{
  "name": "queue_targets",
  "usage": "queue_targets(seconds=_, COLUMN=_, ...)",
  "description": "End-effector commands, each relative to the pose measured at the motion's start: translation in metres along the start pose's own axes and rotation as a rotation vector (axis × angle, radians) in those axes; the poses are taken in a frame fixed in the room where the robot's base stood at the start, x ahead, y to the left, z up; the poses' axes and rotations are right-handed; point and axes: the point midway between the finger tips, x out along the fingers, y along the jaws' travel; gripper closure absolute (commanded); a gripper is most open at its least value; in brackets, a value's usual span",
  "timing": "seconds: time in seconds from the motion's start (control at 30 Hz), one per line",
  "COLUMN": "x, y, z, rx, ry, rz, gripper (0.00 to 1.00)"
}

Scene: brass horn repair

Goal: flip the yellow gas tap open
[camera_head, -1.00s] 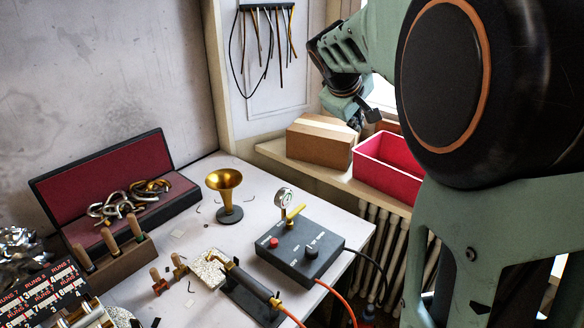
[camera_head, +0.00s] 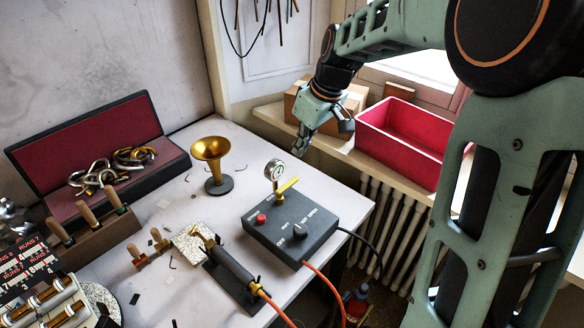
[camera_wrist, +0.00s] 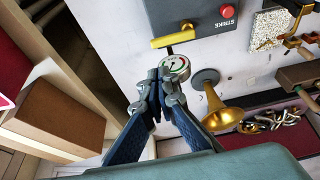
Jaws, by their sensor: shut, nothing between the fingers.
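The yellow gas tap (camera_head: 287,186) is a short lever on top of the dark grey control box (camera_head: 290,228), beside the round pressure gauge (camera_head: 275,170). In the wrist view the yellow tap (camera_wrist: 179,37) lies beyond my fingertips, with the gauge (camera_wrist: 176,67) close to them. My gripper (camera_head: 301,144) is shut and empty. It hangs above and behind the box near the table's back right edge, apart from the tap. In the wrist view my gripper (camera_wrist: 160,80) points toward the gauge and box.
A brass horn bell (camera_head: 211,160) stands on a dark base left of the box. A torch (camera_head: 234,270) lies in front, with an orange hose. A red bin (camera_head: 405,140) and cardboard box (camera_head: 345,100) sit on the sill. A red-lined case (camera_head: 90,150) stands at left.

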Motion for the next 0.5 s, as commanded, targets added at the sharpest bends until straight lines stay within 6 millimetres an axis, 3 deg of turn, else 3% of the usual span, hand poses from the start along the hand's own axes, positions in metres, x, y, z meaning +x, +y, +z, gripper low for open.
queue_targets(seconds=0.17, x=0.013, y=0.000, z=0.001, rx=0.000, ry=-0.002, rz=-0.002, gripper=1.00)
queue_targets(seconds=0.5, x=0.074, y=0.000, z=0.001, rx=0.000, ry=-0.003, rz=-0.002, gripper=1.00)
